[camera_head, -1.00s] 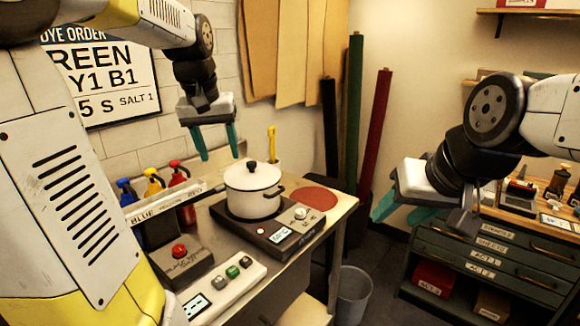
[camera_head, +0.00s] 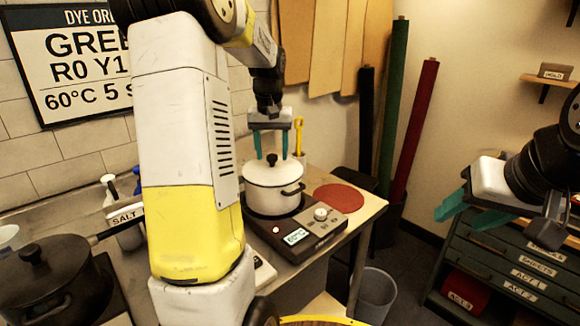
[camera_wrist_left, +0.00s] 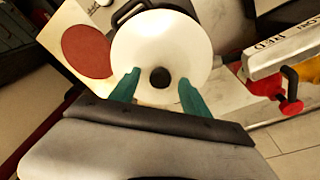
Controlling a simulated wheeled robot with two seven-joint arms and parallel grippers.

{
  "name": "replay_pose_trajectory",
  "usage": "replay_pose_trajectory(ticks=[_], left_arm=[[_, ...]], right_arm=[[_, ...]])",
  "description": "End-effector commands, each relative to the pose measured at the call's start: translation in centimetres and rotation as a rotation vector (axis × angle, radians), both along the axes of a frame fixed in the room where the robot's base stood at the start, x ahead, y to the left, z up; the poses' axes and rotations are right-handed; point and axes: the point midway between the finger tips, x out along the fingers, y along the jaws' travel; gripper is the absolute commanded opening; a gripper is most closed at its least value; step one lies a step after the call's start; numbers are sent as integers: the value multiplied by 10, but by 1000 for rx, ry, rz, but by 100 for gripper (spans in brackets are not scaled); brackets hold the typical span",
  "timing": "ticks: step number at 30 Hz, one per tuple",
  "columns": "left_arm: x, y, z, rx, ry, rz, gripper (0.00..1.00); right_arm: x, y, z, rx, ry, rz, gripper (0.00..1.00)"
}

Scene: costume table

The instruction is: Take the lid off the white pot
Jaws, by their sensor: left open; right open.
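The white pot (camera_head: 272,199) stands on a hot plate with a digital display, right of the middle of the head view. Its white lid (camera_head: 290,174) is on it, with a round black knob (camera_head: 271,160) on top. My left gripper (camera_head: 271,158) is open over the lid, its teal fingers pointing down on either side of the knob in the picture. In the left wrist view the knob (camera_wrist_left: 159,78) lies between the two open fingertips; whether they touch the lid is unclear. My right gripper (camera_head: 462,214) is open and empty at the right, away from the pot.
The hot plate (camera_head: 322,226) sits near the table's right end beside a red round mat (camera_head: 338,198). A dark lidded pot (camera_head: 45,280) stands at the lower left. A yellow-handled tool (camera_head: 298,135) stands behind the white pot. A bin (camera_head: 375,293) is on the floor.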

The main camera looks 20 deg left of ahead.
Motion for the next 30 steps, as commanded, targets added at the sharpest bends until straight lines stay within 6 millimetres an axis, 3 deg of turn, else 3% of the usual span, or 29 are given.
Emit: replay_pose_trajectory(ticks=[10,18,30], left_arm=[[2,0,-8,1,-2,0,53],[2,0,-8,1,-2,-1,0],[1,0,-8,1,-2,0,0]], right_arm=[[0,0,0,0,0,0,50],[0,0,0,0,0,0,50],[0,0,0,0,0,0,50]])
